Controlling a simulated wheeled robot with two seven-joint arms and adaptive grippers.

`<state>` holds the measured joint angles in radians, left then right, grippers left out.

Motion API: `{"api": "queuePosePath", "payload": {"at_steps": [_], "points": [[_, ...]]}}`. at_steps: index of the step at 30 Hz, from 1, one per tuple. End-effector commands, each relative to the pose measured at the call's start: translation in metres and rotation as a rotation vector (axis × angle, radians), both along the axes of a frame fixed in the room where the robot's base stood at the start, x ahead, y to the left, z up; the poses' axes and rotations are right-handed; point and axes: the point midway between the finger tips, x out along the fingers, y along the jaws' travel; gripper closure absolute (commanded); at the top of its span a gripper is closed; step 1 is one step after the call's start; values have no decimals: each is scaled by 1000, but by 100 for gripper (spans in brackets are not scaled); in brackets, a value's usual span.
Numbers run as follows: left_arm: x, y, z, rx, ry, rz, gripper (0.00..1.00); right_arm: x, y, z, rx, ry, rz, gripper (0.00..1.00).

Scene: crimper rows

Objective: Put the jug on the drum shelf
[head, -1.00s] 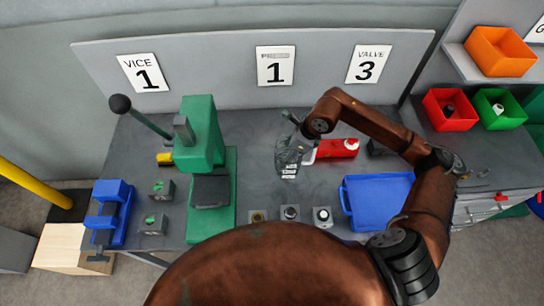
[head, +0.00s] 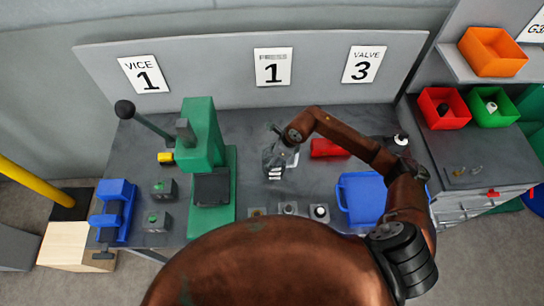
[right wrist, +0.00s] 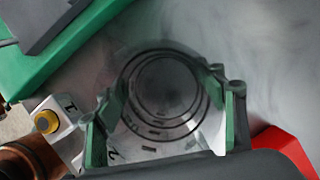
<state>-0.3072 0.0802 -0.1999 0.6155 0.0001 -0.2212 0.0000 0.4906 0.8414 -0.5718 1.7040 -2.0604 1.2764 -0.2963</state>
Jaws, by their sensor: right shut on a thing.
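A clear jug (head: 275,172) with pale markings is on or just above the grey bench, right of the green press. My right gripper (head: 274,152) is shut on it from above. In the right wrist view the clear round jug (right wrist: 168,85) with dark rings shows between the two green-padded fingers of my right gripper (right wrist: 165,130). I cannot tell whether its base touches the bench. I cannot pick out a shelf marked as the drum shelf. My left gripper is out of view.
The green press (head: 205,150) stands left of the jug. A red container (head: 328,148) lies right of it, partly behind my arm. A blue tray (head: 358,190) and small blocks (head: 319,212) are nearer. An orange bin (head: 493,50) sits on a shelf (head: 462,67) at the right.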

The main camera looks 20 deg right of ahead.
Motion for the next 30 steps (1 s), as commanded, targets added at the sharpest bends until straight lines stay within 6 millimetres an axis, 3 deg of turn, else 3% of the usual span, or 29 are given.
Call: {"api": "queuePosePath", "payload": {"at_steps": [5,6,12,23,30], "points": [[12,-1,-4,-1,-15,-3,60,0,0,-4,0,0,0,64],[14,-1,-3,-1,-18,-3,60,0,0,-3,0,0,0,33],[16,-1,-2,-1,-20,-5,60,0,0,-3,0,0,1,20],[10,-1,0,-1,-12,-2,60,0,0,0,1,1,0,19],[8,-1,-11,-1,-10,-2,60,-7,-11,31,-3,-5,2,19]]}}
